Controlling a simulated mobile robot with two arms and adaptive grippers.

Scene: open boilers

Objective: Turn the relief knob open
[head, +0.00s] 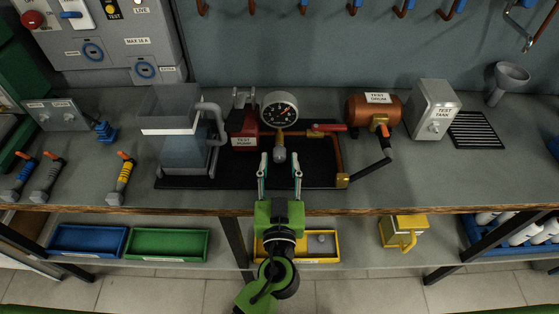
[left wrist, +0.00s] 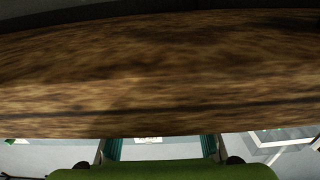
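A round pressure gauge (head: 280,110) stands on the test rig at the middle of the bench. Below it hangs a small grey rounded knob (head: 280,154), the likeliest relief knob, though no label on it can be read. A red test pump (head: 244,128) is just left of it. My left gripper (head: 280,158) reaches in from the front, its two fingers apart, one on each side of the grey knob in the head view. I cannot tell whether they touch it or how high they are. In the left wrist view the fingers (left wrist: 160,146) are apart below a wooden edge. My right gripper is not in view.
The wooden bench edge (left wrist: 160,75) fills most of the left wrist view. A clear tank (head: 178,145) stands left of the pump. A red lever (head: 329,127), copper pipe and orange test drum (head: 366,106) are at right. Bins sit on the lower shelf.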

